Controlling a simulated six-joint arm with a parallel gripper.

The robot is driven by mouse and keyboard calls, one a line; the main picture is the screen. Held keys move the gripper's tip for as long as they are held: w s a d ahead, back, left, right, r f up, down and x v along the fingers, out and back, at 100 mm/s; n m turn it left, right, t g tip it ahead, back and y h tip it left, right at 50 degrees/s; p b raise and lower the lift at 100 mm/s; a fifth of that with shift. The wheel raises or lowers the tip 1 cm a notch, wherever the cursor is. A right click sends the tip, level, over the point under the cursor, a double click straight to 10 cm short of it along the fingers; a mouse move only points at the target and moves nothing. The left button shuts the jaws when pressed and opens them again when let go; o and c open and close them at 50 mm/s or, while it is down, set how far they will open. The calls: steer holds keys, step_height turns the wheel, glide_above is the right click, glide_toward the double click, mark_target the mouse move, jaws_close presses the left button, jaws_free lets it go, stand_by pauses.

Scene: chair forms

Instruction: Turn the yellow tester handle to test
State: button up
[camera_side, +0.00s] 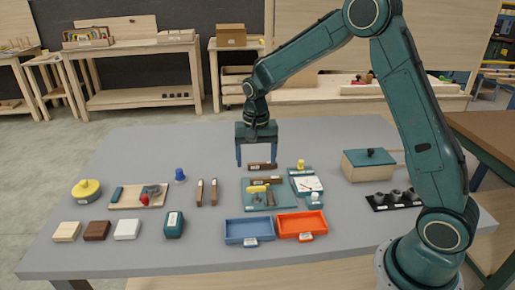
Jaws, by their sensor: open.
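A small teal device with a white dial face (308,184) sits right of the table's middle. A small yellow handle (300,165) stands at its back end, and a pale knob is at its front. The handle's exact turn is too small to tell. My gripper (257,164) is open and points down, to the left of the yellow handle and apart from it. A dark brown wooden piece (262,167) shows between and just below its fingertips; I see no grip on it.
A teal tray (250,204) with small parts lies in front of my gripper. Blue (235,231) and orange (287,228) bins stand at the front. A teal-lidded box (357,173) is at the right. A yellow round piece (83,194) is far left. The table's back left is clear.

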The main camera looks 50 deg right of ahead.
mark_target(256, 187)
step_height(256, 187, down, 10)
steer(key=shift+r, duration=0.25)
stand_by(0.4)
steer(key=c, duration=1)
